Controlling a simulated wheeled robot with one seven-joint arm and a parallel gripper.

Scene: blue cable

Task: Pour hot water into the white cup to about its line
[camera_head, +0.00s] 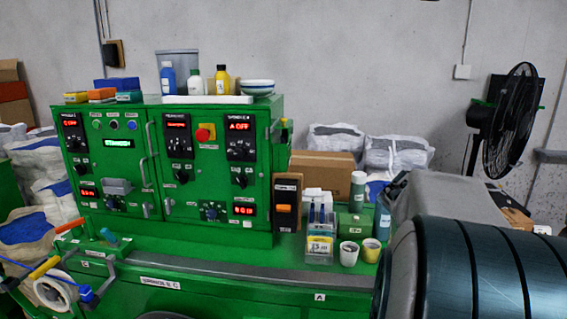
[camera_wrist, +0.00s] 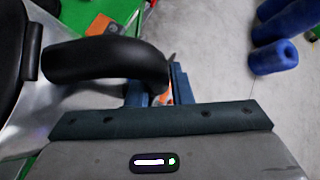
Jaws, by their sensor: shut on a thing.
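In the wrist view my gripper (camera_wrist: 158,88) is shut on the black curved handle (camera_wrist: 105,60) of a kettle. The kettle's shiny metal body (camera_wrist: 45,105) and part of its dark lid (camera_wrist: 12,45) show at the left edge; its spout is out of view. In the head view a small white cup (camera_head: 348,254) stands on the green bench top, right of the middle. A second pale cup (camera_head: 371,250) with something yellow inside stands close to its right. The cup's line and the water cannot be made out. The gripper and kettle cannot be made out in the head view.
The control cabinet (camera_head: 170,165) fills the bench's left and middle. A large dark banded form (camera_head: 490,265) blocks the lower right.

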